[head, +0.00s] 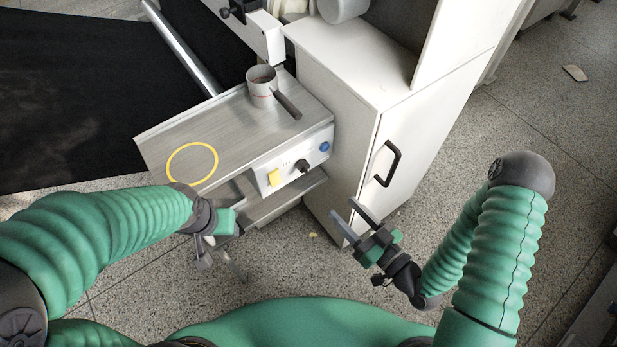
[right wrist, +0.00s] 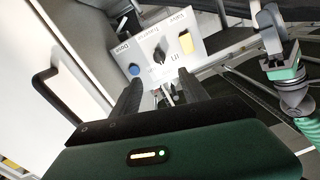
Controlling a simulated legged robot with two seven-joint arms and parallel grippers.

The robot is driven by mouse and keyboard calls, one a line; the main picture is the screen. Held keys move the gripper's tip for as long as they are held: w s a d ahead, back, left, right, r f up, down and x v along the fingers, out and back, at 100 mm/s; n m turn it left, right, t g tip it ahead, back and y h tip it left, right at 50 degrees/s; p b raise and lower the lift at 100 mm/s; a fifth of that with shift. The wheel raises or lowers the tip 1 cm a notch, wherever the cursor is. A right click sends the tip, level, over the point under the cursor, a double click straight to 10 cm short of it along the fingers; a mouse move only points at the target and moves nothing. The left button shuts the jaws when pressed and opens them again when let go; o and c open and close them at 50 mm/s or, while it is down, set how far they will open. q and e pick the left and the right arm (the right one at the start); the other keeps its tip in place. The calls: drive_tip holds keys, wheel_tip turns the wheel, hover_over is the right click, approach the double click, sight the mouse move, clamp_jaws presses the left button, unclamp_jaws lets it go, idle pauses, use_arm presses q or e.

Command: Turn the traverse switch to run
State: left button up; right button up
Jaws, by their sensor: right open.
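The white control panel (head: 290,167) on the front of the metal shelf holds a black rotary knob (head: 302,166), a yellow switch (head: 274,178) and a blue button (head: 324,146). The black knob (right wrist: 159,55) also shows in the right wrist view, between the blue and yellow controls, under small printed labels. I cannot read its setting. My right gripper (head: 353,216) is open and empty, below and right of the panel, in front of the white cabinet. Its fingers (right wrist: 160,90) point toward the panel, apart from the knob. My left gripper (head: 214,246) is below the shelf's left part; its jaws are unclear.
The white cabinet (head: 340,150) with a black handle (head: 387,163) stands right of the panel. A cup-like container (head: 262,86) with a dark handle and a yellow ring (head: 192,146) lie on the shelf top (head: 205,125). Speckled floor is open to the right.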

sight(309, 171)
drive_tip(key=b+x, duration=0.3)
drive_tip(key=x, duration=0.8)
drive_tip(key=shift+a+r, duration=0.1)
drive_tip(key=shift+a, duration=0.25)
drive_tip(key=x, duration=0.3)
drive_tip(key=shift+w+d+b, duration=0.15)
drive_tip(key=shift+d+b, duration=0.15)
drive_tip(key=shift+b, duration=0.05)
drive_tip(key=shift+w+d, duration=0.15)
drive_tip(key=shift+w, duration=0.35)
drive_tip(key=shift+a, duration=0.45)
drive_tip(key=shift+c, duration=0.3)
drive_tip(key=shift+a, duration=0.15)
drive_tip(key=shift+c, duration=2.3)
drive_tip(key=shift+d, duration=0.25)
clamp_jaws()
use_arm(q)
drive_tip(key=x, duration=0.2)
drive_tip(key=s+x, duration=0.1)
drive_tip(key=x, duration=0.1)
drive_tip(key=shift+f, duration=0.25)
